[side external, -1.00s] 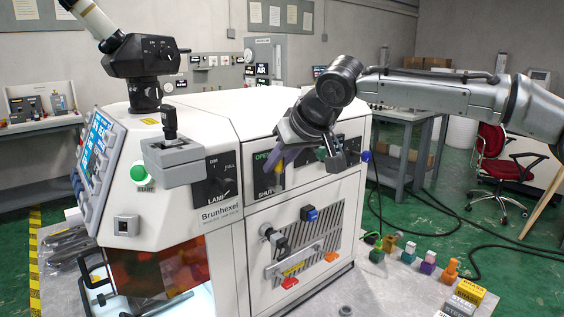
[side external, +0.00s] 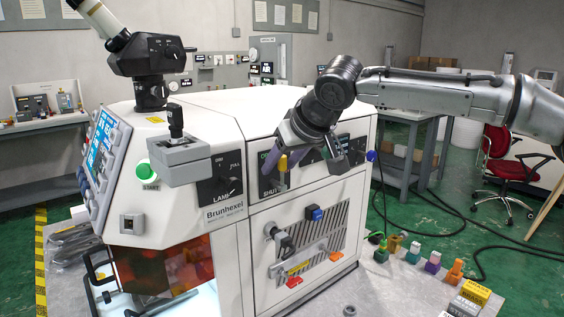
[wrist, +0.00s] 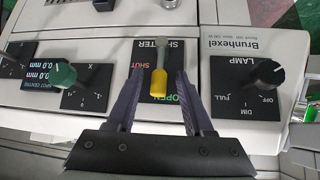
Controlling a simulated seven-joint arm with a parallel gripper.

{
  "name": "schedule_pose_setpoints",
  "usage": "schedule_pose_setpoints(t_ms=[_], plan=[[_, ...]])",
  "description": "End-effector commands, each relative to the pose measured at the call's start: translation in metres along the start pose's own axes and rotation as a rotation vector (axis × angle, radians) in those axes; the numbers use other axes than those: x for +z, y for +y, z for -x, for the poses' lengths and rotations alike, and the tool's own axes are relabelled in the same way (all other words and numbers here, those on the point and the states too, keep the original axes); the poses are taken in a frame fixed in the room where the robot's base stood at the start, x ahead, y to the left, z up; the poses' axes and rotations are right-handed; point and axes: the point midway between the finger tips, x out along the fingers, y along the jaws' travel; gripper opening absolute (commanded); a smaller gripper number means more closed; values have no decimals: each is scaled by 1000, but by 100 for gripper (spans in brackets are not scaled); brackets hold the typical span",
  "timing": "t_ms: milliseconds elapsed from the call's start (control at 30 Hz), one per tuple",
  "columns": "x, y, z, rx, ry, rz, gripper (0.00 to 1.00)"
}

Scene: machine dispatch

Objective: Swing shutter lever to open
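The shutter lever (wrist: 158,82) has a grey stem and a yellow tip. It stands out from a black plate (wrist: 170,56) marked SHUTTER, SHUT and OPEN, which appears upside down in the wrist view. There the yellow tip points down, close to the OPEN label. My gripper (wrist: 158,74) is open, with one dark purple finger on each side of the lever. Gaps show between both fingers and the yellow tip. In the side view my gripper (side external: 284,160) is at the front panel, with the yellow lever tip (side external: 282,163) showing by its fingers, which partly cover the plate.
The LAMP knob (wrist: 265,75) lies right of the lever in the wrist view, and a green knob (wrist: 62,74) lies left. Below the panel, a vented door (side external: 305,250) carries a blue knob (side external: 314,213) and a handle. Small coloured objects stand on the bench at right.

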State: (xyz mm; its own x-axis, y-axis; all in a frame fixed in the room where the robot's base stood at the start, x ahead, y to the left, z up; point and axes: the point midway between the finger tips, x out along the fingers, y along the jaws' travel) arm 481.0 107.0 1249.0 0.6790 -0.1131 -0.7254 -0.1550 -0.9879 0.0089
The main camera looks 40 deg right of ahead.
Motion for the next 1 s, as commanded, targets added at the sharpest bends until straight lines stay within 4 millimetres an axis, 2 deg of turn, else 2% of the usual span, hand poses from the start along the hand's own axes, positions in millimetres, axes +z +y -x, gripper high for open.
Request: schedule_pose_setpoints(t_ms=[167,267,367,800,1000], plan=[[0,0,2,0,1,-1,52],[-1,0,9,-1,2,0,52],[-1,0,24,-2,4,-1,52],[0,0,114,-3,3,1,52],[0,0,134,-2,1,1,52]])
